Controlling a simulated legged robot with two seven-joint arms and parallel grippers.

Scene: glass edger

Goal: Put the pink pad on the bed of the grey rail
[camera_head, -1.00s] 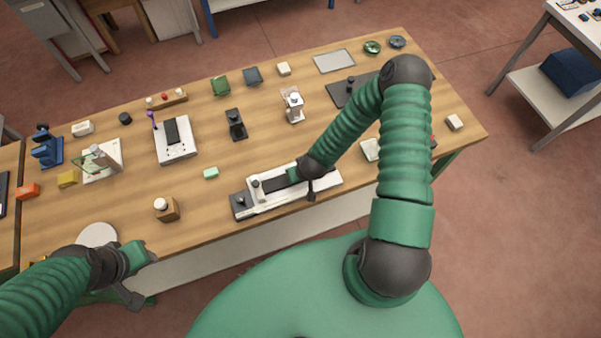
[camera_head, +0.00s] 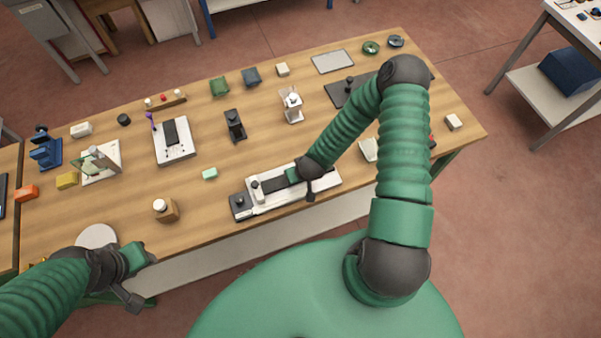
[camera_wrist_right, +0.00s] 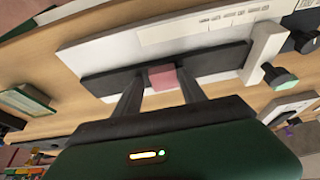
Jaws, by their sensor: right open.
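The pink pad (camera_wrist_right: 163,77) shows in the right wrist view, on the dark bed (camera_wrist_right: 112,85) of the pale grey rail (camera_wrist_right: 90,55). In the head view the rail (camera_head: 325,182) lies along the table's near edge, and my right arm partly covers it; I cannot make out the pad there. My right gripper (camera_wrist_right: 161,85) is open, with one fingertip on each side of the pad and a small gap at each side. It also shows over the rail in the head view (camera_head: 297,176). My left gripper (camera_head: 142,276) is by the table's near left edge; its jaw opening is unclear.
A dark block with a knob (camera_head: 240,205) stands at the rail's left end. A brown block with a white knob (camera_head: 166,209) and a pale green piece (camera_head: 210,173) are left of it. Several devices stand farther back. Bare wood lies behind the rail.

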